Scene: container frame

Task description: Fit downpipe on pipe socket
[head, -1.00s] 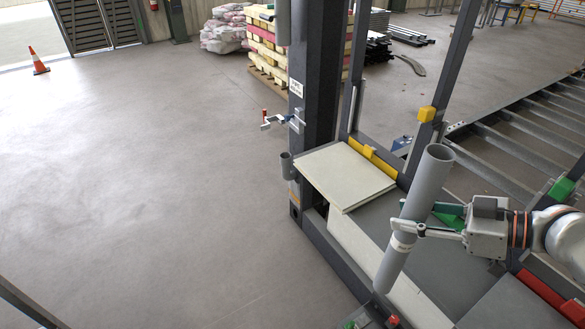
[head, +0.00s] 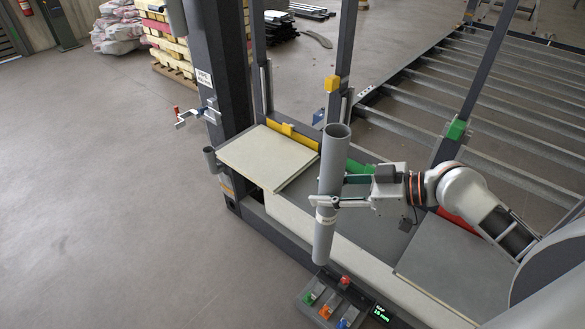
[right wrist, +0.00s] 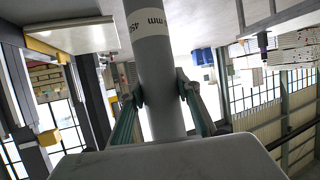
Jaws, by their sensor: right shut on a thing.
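The downpipe is a long grey tube (head: 333,160) with an open top end and a pale printed band. My right gripper (head: 331,191) is shut around its middle and holds it nearly upright in the head view. In the right wrist view the tube (right wrist: 155,70) stands between the two fingers (right wrist: 162,92). A short grey cup, which looks like the pipe socket (head: 210,160), is fixed low on the side of the dark column. The downpipe is apart from it, to its right in the picture. My left gripper is not in view.
A clamp with a red handle (head: 195,114) sticks out from the dark column (head: 222,90) above the cup. A pale board (head: 268,158) lies right of the column. A button box (head: 333,305) is below the downpipe. The floor left of the column is clear.

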